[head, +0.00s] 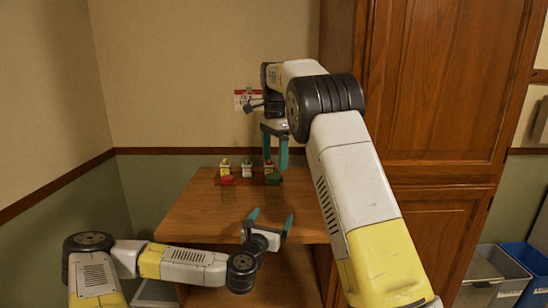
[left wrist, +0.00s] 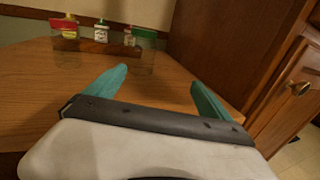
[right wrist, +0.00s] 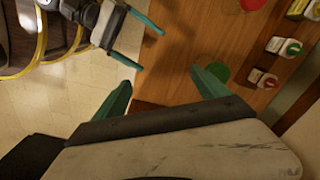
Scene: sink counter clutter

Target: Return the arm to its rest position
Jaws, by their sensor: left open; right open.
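My left gripper (head: 271,219) is open and empty over the front part of the wooden counter (head: 200,215); its teal fingers also show in the left wrist view (left wrist: 160,77). My right gripper (head: 275,162) is open and empty, pointing down above the back of the counter near the green lid. It also shows in the right wrist view (right wrist: 162,78), with nothing between its fingers. My right arm reaches up and across the right side of the head view.
A clear jar with a red lid (head: 226,181) and one with a green lid (head: 273,180) stand at the back. Behind them are small bottles (head: 247,168) in a wooden rack. A tall cabinet (head: 440,90) stands right; bins (head: 515,262) are on the floor.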

